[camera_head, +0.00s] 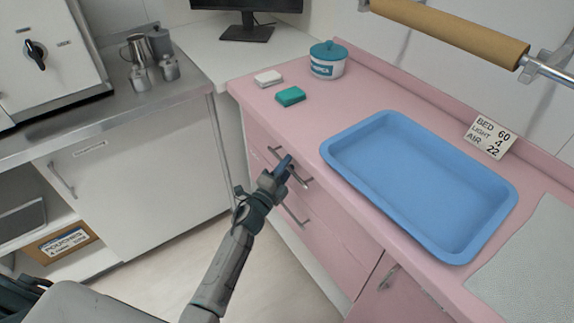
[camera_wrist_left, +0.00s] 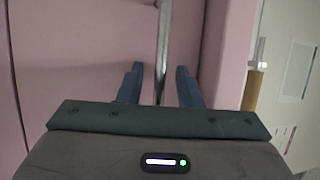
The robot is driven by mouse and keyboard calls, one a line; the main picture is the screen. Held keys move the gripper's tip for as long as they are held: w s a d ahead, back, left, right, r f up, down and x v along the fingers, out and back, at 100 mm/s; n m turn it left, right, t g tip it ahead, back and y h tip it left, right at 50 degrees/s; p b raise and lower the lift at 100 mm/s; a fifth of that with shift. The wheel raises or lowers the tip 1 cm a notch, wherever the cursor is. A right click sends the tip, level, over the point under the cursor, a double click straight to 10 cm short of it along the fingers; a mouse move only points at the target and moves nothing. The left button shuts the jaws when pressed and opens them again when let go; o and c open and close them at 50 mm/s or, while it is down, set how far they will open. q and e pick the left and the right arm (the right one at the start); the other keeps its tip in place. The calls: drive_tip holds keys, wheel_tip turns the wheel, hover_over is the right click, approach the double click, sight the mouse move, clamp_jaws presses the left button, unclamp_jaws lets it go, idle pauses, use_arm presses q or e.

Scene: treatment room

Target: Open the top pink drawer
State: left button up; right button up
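The top pink drawer (camera_head: 262,143) sits under the pink counter and looks shut. Its metal bar handle (camera_head: 304,181) shows on both sides of my left gripper (camera_head: 287,166). In the left wrist view, the handle (camera_wrist_left: 163,40) runs up the picture between the two fingers of my left gripper (camera_wrist_left: 159,85). The fingers are apart, with a gap showing on each side of the bar, so the gripper is open around or just in front of it. The depth is hard to tell. My right gripper is not in view.
A lower drawer handle (camera_head: 295,214) and a cupboard handle (camera_head: 389,277) are nearby. On the counter are a blue tray (camera_head: 345,164), a teal-lidded jar (camera_head: 327,66), a green sponge-like block (camera_head: 290,96) and a white block (camera_head: 268,78). Floor (camera_head: 200,255) left of the drawers is clear.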

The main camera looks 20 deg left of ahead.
use_arm(q)
drive_tip(key=shift+w, duration=0.25)
clamp_jaws()
drive_tip(key=shift+s, duration=0.1)
